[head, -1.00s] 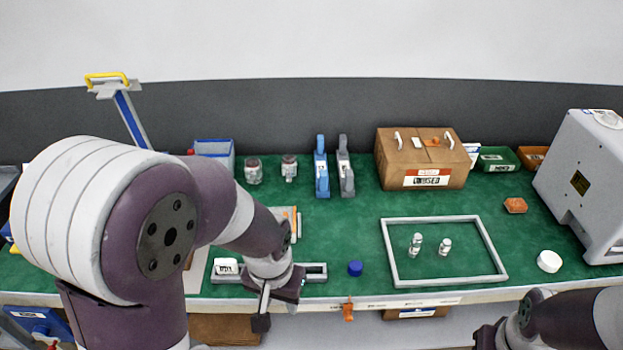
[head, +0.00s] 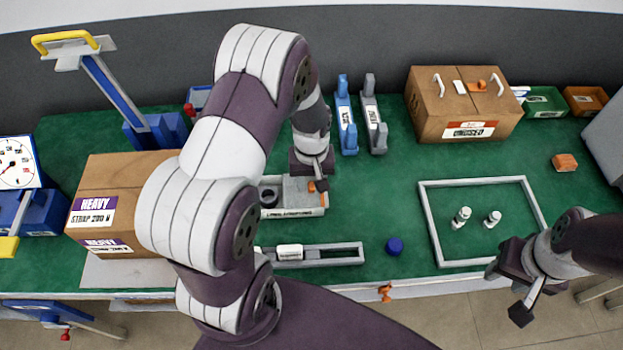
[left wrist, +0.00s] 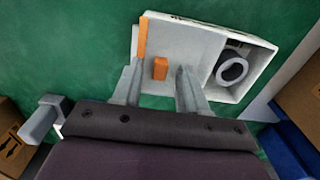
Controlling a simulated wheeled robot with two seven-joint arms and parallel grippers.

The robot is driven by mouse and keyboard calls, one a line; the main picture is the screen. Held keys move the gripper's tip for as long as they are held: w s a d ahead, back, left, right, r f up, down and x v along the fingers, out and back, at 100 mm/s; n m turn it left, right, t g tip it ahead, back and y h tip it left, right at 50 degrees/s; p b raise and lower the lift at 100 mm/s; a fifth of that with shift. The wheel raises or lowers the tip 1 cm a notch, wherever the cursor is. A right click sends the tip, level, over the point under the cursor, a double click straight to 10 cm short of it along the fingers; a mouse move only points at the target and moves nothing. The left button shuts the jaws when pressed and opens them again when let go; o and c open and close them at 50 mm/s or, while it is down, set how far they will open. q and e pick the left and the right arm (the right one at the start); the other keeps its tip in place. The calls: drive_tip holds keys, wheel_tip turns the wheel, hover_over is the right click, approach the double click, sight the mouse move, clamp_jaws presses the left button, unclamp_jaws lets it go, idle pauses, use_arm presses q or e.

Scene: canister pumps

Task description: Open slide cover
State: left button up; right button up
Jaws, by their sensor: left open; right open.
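A pale box (head: 282,212) with a label on its front stands on the green bench. It also shows in the left wrist view (left wrist: 247,93). A flat light-grey cover (left wrist: 180,45) lies over part of it and bears a small orange block (left wrist: 160,69). Beside the cover an uncovered compartment shows a dark round thing (left wrist: 232,70). My left gripper (head: 320,178) is at the cover. In the left wrist view its open fingers (left wrist: 158,80) appear on either side of the orange block; contact is unclear. My right gripper (head: 522,307) is open and empty, off the bench's front edge.
A grey rail with a white block (head: 289,251) lies in front of the box. A blue cap (head: 394,245) and a grey frame (head: 436,225) around two small bottles are to the right. A cardboard box (head: 130,165) stands at left. Blue and grey stands (head: 346,125) are behind.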

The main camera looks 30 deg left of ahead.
use_arm(q)
drive_tip(key=shift+w+a+f, duration=0.1)
drive_tip(key=shift+f, duration=0.2)
drive_tip(key=shift+r, duration=0.1)
drive_tip(key=shift+c, duration=0.9)
clamp_jaws()
drive_tip(key=w+d, duration=0.1)
drive_tip(key=d, duration=0.1)
drive_tip(key=w+d, duration=0.1)
drive_tip(key=d, duration=0.1)
drive_tip(key=w+d, duration=0.1)
drive_tip(key=d, duration=0.1)
drive_tip(key=shift+w+d, duration=0.1)
drive_tip(key=shift+w, duration=0.1)
drive_tip(key=shift+o, duration=0.9)
unclamp_jaws()
drive_tip(key=shift+r, duration=0.1)
